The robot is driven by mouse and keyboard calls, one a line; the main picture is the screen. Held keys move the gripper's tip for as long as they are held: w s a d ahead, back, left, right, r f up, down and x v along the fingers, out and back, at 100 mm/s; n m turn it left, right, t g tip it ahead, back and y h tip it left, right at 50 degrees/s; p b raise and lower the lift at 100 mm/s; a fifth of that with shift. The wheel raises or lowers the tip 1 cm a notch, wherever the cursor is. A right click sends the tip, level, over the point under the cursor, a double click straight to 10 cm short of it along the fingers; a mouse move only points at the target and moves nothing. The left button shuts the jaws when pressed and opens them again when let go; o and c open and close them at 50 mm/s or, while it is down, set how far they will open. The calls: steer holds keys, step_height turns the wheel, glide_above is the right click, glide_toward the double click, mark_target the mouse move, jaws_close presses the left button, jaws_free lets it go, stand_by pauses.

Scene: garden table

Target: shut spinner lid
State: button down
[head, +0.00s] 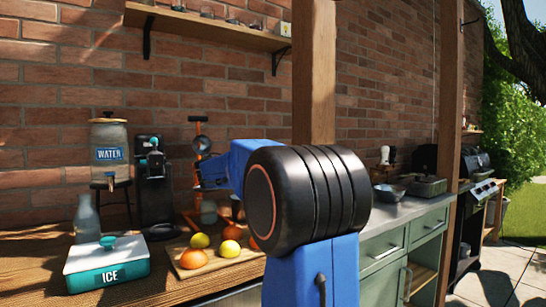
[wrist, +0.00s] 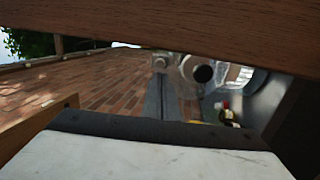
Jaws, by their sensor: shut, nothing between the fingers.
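I cannot make out a spinner or its lid for certain in either view. I do not see my gripper's fingers in either view. The wrist view shows a white slab (wrist: 140,160) with a dark edge close up, and a dark wooden beam (wrist: 200,40) across the top.
A teal and white ice box (head: 107,265) stands at the counter's left front. A glass bottle (head: 86,220), a water dispenser (head: 109,150) and a black machine (head: 153,185) stand behind it. Oranges and lemons lie on a board (head: 222,266). A wooden post (head: 313,70) rises behind my arm.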

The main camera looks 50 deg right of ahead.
steer(key=x, duration=0.7)
steer(key=shift+d, duration=0.25)
steer(key=shift+s, duration=0.15)
steer(key=d+r+y, duration=0.1)
steer(key=d, duration=0.1)
steer(key=s+d+r+y, duration=0.1)
steer(key=d, duration=0.1)
steer(key=d+r+t+y, duration=0.1)
steer(key=d, duration=0.1)
steer(key=shift+s, duration=0.3)
steer(key=shift+d+r, duration=0.1)
steer(key=shift+d, duration=0.5)
